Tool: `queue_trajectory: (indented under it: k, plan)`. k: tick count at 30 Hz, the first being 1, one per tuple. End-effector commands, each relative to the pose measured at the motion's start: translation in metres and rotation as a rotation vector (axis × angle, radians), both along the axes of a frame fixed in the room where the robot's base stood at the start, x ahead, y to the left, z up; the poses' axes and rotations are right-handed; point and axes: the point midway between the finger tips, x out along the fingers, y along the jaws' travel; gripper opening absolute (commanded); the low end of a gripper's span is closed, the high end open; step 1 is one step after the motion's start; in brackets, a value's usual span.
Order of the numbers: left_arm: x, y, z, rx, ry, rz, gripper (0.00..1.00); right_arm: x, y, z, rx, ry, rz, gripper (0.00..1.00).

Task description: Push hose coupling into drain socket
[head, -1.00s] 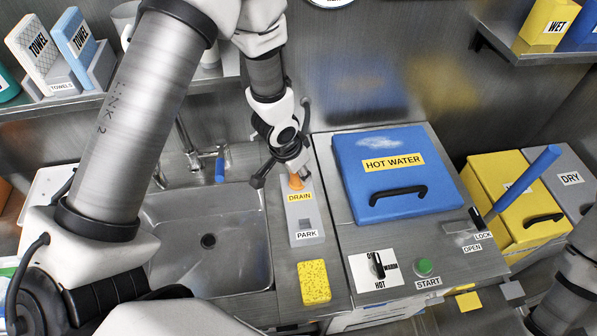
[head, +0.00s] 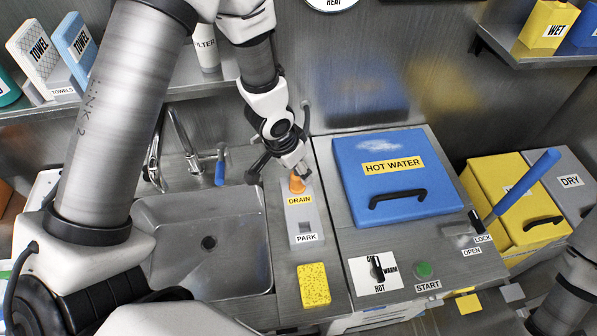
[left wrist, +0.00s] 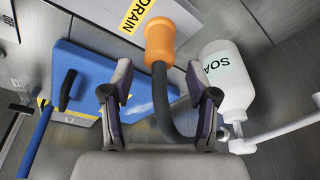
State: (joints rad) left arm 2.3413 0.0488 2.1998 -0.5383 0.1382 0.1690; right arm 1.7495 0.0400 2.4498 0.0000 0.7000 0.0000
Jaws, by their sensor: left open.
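The orange hose coupling (head: 296,184) is at the DRAIN end of a grey block (head: 304,215) labelled DRAIN and PARK. In the left wrist view the coupling (left wrist: 160,42) has its far end against the block by the DRAIN label (left wrist: 138,14). How deep it sits in the drain socket is hidden. A dark grey hose (left wrist: 165,100) curves away from the coupling, back between my fingers. My left gripper (head: 281,168) is open behind the coupling, its fingertips (left wrist: 157,80) apart on either side with gaps showing. My right gripper is out of view.
A steel sink (head: 205,225) lies left of the block. A blue HOT WATER lid (head: 395,160) with a black handle is to the right. A soap bottle (left wrist: 225,80) stands close to one finger in the wrist view. A yellow sponge (head: 314,284) lies in front.

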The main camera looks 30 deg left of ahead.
Motion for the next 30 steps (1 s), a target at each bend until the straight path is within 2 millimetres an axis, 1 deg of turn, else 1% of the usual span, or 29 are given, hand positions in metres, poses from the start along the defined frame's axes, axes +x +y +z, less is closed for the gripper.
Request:
queue_trajectory:
  k: [1, 3, 6, 9, 13, 30]
  plan:
    - [-0.003, 0.001, 0.018, 0.0, -0.004, 0.0, 0.59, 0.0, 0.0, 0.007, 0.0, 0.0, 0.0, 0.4]
    - [-0.008, 0.003, 0.038, -0.002, -0.004, 0.002, 0.59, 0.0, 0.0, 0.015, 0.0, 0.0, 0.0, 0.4]
    - [-0.014, 0.005, 0.06, -0.001, -0.002, 0.001, 0.59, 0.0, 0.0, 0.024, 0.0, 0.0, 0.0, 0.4]
    - [-0.019, 0.007, 0.074, -0.001, -0.001, 0.001, 0.59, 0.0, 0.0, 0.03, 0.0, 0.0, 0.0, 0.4]
    - [-0.021, 0.008, 0.079, 0.0, 0.001, 0.001, 0.59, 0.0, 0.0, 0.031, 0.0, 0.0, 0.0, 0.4]
    - [-0.021, 0.008, 0.078, 0.0, 0.0, 0.0, 0.59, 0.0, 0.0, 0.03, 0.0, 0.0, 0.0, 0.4]
